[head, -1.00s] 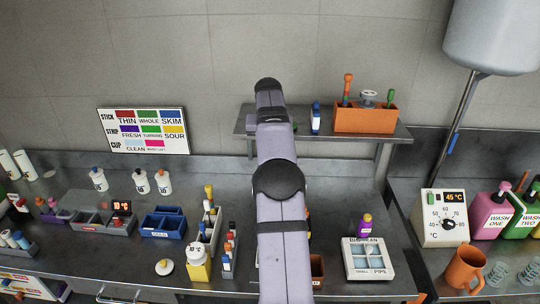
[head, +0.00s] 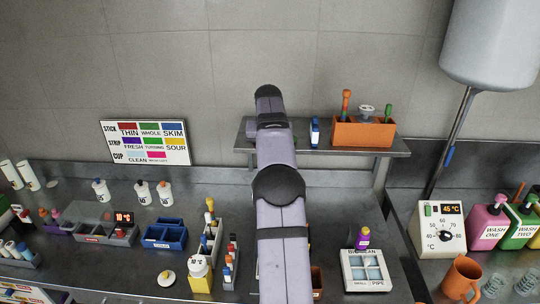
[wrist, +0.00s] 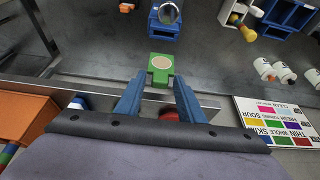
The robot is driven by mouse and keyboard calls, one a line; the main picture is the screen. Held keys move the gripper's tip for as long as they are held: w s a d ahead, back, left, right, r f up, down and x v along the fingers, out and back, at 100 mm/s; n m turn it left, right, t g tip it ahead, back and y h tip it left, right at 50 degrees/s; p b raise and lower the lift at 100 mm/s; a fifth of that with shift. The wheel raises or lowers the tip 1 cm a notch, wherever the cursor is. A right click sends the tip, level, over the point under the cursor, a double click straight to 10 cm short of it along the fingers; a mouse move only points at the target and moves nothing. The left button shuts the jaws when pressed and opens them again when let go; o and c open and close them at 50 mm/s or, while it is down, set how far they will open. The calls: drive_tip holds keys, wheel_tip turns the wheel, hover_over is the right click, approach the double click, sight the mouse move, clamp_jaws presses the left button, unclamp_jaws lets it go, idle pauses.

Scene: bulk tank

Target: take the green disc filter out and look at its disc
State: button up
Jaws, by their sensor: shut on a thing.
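The green disc filter (wrist: 153,75) is in the wrist view, held between the tips of my gripper's blue fingers (wrist: 161,84). Its pale, round, beige disc (wrist: 161,62) faces the wrist camera and looks plain and even at this size. The filter is clear of its surroundings, above the bench and shelf edge. In the head view my gripper and the filter are hidden behind my own arm.
An orange box (head: 362,134) with upright tools stands on the raised shelf (head: 400,150), near a blue bottle (head: 315,132). The colour chart (head: 145,158) is on the wall. A blue stand with a ring (wrist: 163,28) and blue trays (head: 164,235) are on the bench.

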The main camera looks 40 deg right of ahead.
drive_tip(key=shift+r+p, duration=2)
drive_tip(key=shift+p, duration=0.05)
